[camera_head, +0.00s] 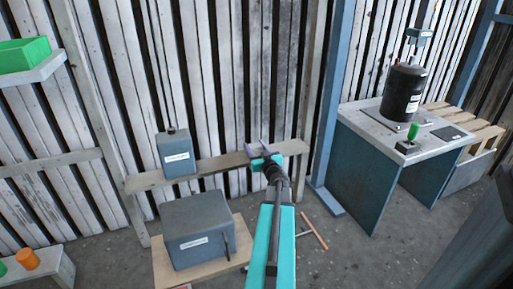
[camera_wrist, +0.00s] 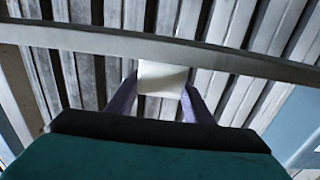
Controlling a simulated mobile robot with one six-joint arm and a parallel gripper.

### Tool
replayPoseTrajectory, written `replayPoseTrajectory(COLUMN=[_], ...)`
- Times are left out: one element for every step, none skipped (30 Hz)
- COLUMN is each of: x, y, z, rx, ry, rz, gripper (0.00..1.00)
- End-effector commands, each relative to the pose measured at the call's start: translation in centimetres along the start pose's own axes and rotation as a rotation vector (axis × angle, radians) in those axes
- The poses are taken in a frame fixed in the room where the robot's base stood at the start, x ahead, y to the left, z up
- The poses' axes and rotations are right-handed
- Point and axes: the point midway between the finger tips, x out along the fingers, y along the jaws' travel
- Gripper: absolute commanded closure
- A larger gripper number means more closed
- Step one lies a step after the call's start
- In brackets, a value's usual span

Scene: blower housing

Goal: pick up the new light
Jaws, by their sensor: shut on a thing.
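My gripper (camera_head: 262,150) is at the far end of my teal arm, by the wooden rail along the plank wall. In the wrist view my gripper (camera_wrist: 161,100) has its two purple-grey fingers shut on a pale white, block-like thing (camera_wrist: 162,78), seemingly the new light. It sits between the fingertips, in front of the rail.
The wooden rail (camera_head: 220,163) carries a grey box (camera_head: 176,152). A larger grey box (camera_head: 196,228) stands on a low wooden platform below. At right, a bench (camera_head: 361,129) holds a black tank (camera_head: 403,93) and a green-topped part (camera_head: 413,132). An orange-red rod (camera_head: 315,231) lies on the floor.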

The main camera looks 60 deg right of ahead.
Motion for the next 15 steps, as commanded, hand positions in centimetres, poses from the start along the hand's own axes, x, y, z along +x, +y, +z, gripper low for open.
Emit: replayPoseTrajectory(x=[0.0,0.0,0.0,0.0,0.0,0.0,0.0,0.0,0.0,0.0,0.0,0.0,0.0,0.0,0.0], y=[0.0,0.0,0.0,0.0,0.0,0.0,0.0,0.0,0.0,0.0,-0.1,-0.1,-0.1,-0.1,-0.1], z=[-0.3,-0.4,-0.6,-0.8,-1.0,-1.3,-1.5,-1.8,-2.1,-2.3,-2.6,-3.0,-3.2,-3.6,-4.0], rx=[0.000,0.000,0.000,0.000,0.000,0.000,0.000,0.000,0.000,0.000,0.000,0.000,0.000,0.000,-0.001], ry=[0.001,0.001,0.001,0.001,0.001,0.001,0.001,0.001,0.001,0.001,0.001,0.001,0.001,0.001,0.001], rz=[0.000,0.000,0.000,0.000,0.000,0.000,-0.001,-0.001,-0.001,-0.001,-0.001,-0.001,-0.001,-0.001,-0.001], gripper=[0.78,0.78,0.78,0.78,0.78,0.78,0.78,0.78,0.78,0.78,0.78,0.78,0.78,0.78,0.78])
